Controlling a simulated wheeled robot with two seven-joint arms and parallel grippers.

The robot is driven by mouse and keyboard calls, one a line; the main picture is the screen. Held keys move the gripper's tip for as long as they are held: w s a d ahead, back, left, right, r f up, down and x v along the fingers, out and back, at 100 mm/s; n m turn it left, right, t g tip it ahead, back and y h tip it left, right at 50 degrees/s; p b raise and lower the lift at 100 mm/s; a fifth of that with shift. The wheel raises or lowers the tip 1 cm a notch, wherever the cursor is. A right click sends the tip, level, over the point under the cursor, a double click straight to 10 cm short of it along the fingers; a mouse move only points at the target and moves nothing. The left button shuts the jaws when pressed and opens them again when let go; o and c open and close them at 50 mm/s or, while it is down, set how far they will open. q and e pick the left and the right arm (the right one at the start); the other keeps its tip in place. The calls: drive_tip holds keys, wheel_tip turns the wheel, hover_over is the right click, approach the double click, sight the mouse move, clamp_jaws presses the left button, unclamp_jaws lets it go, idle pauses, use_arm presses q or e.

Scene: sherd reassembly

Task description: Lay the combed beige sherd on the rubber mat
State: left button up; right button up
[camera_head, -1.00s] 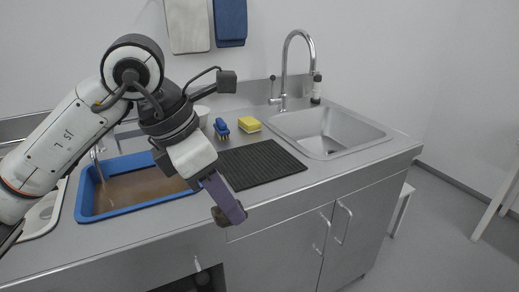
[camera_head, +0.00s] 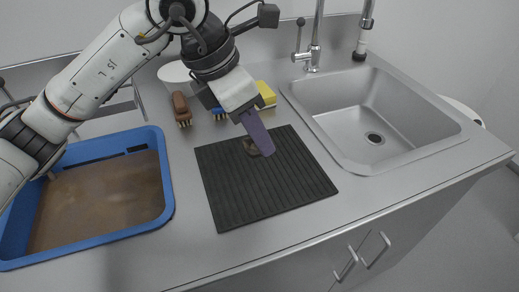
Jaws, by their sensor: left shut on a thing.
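My left gripper (camera_head: 257,146) reaches down from the upper left, with its purple finger over the rubber mat. It is shut on a small brownish piece, the combed beige sherd (camera_head: 250,148), which is mostly hidden by the finger. Its combing cannot be made out. The rubber mat (camera_head: 255,195) is black and ribbed and lies flat on the steel counter. The sherd shows against the upper middle of the mat; whether it touches the mat cannot be told. My right gripper is not in view.
A blue tray of brown water (camera_head: 165,198) stands left of the mat. A brown brush (camera_head: 181,107), a blue brush (camera_head: 219,113) and a yellow sponge (camera_head: 265,93) lie behind the mat. The sink (camera_head: 345,125) with its tap is at right. The counter in front is clear.

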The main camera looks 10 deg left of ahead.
sight(251, 145)
use_arm(q)
drive_tip(key=shift+f, duration=2.7)
drive_tip(key=shift+f, duration=0.1)
drive_tip(key=o, duration=1.1)
drive_tip(key=v, duration=1.2)
drive_tip(key=shift+w+p, duration=0.1)
drive_tip(key=shift+p, duration=0.2)
